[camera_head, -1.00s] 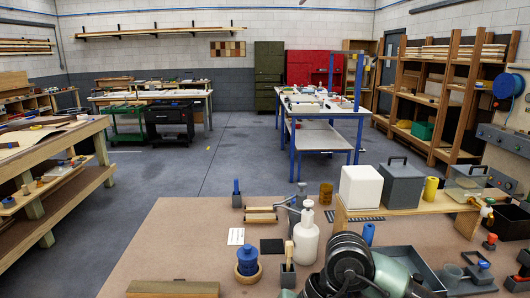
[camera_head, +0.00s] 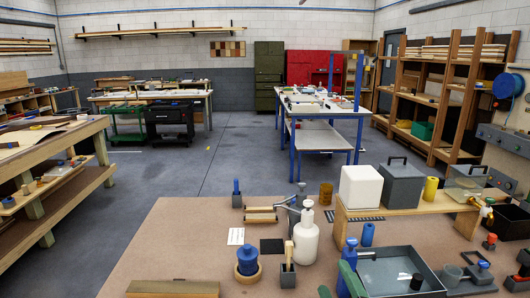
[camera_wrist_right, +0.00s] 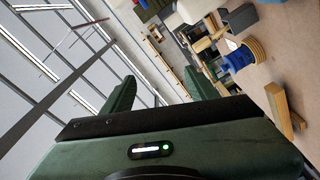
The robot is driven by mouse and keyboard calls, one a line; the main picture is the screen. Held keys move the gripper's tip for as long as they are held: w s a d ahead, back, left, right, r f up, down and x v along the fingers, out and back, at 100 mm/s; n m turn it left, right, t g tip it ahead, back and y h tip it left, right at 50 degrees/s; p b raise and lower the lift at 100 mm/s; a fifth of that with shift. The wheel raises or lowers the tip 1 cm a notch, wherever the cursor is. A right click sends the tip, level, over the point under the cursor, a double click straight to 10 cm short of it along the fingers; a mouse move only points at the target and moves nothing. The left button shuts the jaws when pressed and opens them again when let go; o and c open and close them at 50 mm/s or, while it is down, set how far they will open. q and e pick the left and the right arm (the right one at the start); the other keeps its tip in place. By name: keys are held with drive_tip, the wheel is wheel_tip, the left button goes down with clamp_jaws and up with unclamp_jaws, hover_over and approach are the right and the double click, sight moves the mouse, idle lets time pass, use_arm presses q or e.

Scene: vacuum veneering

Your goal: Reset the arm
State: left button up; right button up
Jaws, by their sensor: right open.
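My right gripper (camera_head: 337,280) shows only as green fingertips at the bottom edge of the head view, in front of the workbench (camera_head: 150,240). In the right wrist view the gripper (camera_wrist_right: 159,78) has its two green fingers spread apart with nothing between them. A blue bottle (camera_head: 347,266) stands just behind the fingertips in the head view. I cannot tell whether they touch it. My left gripper is in neither view.
The bench's left part is mostly clear.

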drive_tip(key=s+d+f+m+g+h, duration=0.1)
drive_tip(key=s+d+f+m+g, duration=0.3)
drive_tip(key=f, duration=0.4)
drive_tip(key=s+d+f+m+g+h, duration=0.1)
drive_tip(key=s+d+f+m+g, duration=0.15)
drive_tip(key=s+f+g, duration=0.4)
drive_tip(key=s+f+m+g, duration=0.45)
drive_tip(key=s+f, duration=0.55)
drive_tip(key=s, duration=0.3)
wheel_tip(320, 180, down, 26)
drive_tip(key=s+g, duration=0.1)
drive_tip(key=s, duration=0.1)
drive_tip(key=s+d+f+g, duration=0.1)
drive_tip(key=s+d+f, duration=0.1)
drive_tip(key=s+f, duration=1.5)
drive_tip(key=shift+s+d+m, duration=0.3)
drive_tip(key=shift+d, duration=0.1)
